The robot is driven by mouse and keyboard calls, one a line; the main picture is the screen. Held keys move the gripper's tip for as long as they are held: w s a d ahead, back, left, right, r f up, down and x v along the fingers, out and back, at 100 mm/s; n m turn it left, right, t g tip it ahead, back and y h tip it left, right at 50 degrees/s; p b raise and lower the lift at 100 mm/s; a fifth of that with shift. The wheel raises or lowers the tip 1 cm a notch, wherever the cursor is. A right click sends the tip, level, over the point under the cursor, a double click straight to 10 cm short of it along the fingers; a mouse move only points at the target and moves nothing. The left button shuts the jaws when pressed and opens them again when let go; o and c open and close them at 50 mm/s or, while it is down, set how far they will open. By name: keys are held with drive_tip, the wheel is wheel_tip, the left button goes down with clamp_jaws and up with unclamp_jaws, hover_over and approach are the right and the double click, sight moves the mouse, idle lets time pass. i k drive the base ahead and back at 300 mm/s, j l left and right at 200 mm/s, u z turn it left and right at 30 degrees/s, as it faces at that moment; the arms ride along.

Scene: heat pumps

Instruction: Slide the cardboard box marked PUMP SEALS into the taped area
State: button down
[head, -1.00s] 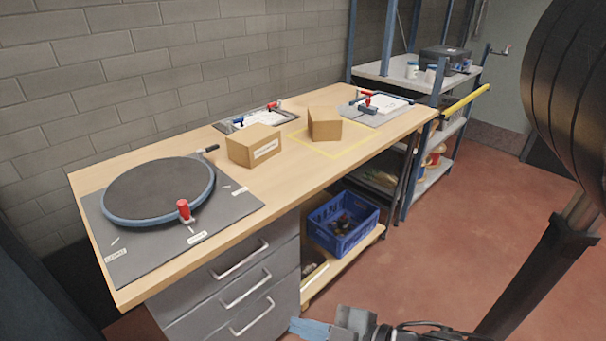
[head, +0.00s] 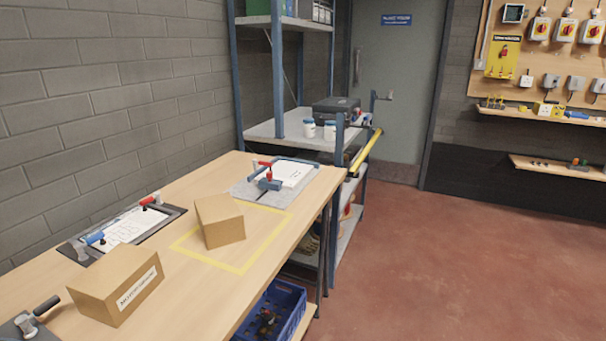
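Two plain cardboard boxes are on the wooden workbench (head: 180,300). The nearer box (head: 112,285) carries a white label on its right-hand face; the print is too small to read surely. The other box (head: 222,222) sits turned at an angle at the yellow taped area (head: 266,240); it covers part of the back-left tape line, and no label shows on its visible faces. I cannot tell which box is marked PUMP SEALS. The right part of the taped area is bare. My gripper is not in view.
A clipboard-like board with clamps (head: 122,230) lies behind the boxes. A grey plate with a red-handled clamp (head: 285,178) is beyond the tape. A hammer-like tool (head: 35,313) is at lower left. A blue crate (head: 277,318) is below the bench. The red floor (head: 430,260) is clear.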

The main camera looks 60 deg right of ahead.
sight(221, 222)
drive_tip(key=l+z, duration=0.25)
drive_tip(key=i+l+z, duration=0.25)
drive_tip(key=l, duration=0.2)
drive_tip(key=l+z, duration=0.25)
drive_tip(key=i+l+z, duration=0.2)
drive_tip(key=l, duration=0.15)
drive_tip(key=i+l, duration=0.1)
drive_tip(key=l, duration=0.15)
drive_tip(key=i+l, duration=0.1)
drive_tip(key=l, duration=0.15)
